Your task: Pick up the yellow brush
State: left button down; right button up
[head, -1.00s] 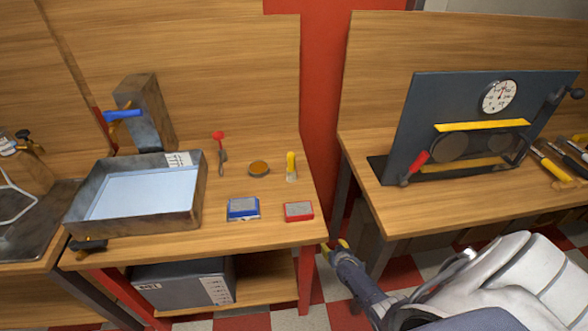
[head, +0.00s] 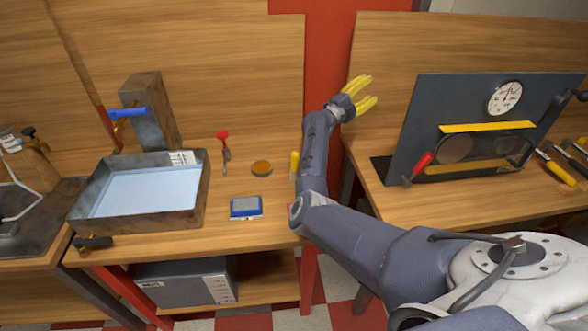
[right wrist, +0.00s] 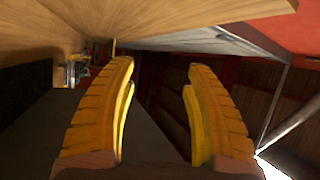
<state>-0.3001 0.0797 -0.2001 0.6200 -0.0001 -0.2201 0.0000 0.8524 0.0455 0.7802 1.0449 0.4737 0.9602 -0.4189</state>
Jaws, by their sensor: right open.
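The yellow brush (head: 294,163) is on the wooden table at its right side, in the head view. Only its yellow handle shows clearly; my right forearm stands right beside it and hides its lower part. My right gripper (head: 366,96) has yellow fingers spread open and is empty. The brush cannot be made out there. My left gripper is not in view.
A metal basin (head: 140,205), a red-tipped tool (head: 224,145), an orange-topped round tin (head: 261,168) and a blue box (head: 246,206) share the table. A dark gauge panel (head: 450,120) stands on the right table. A gap separates the tables.

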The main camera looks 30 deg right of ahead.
jog(key=s+a+m+g+y, duration=0.1)
jog(key=s+m+g+y, duration=0.3)
jog(key=s+m+g, duration=0.15)
jog(key=m+t+y, duration=0.3)
jog(key=t+y, duration=0.1)
jog(key=y, duration=1.4)
send_over(295, 165)
jog(key=w, duration=0.1)
notch_tip(295, 165, down, 6)
jog(key=f, duration=1.7)
jog(key=shift+w+d, duration=0.2)
jog(key=shift+d, duration=0.15)
grip_shut()
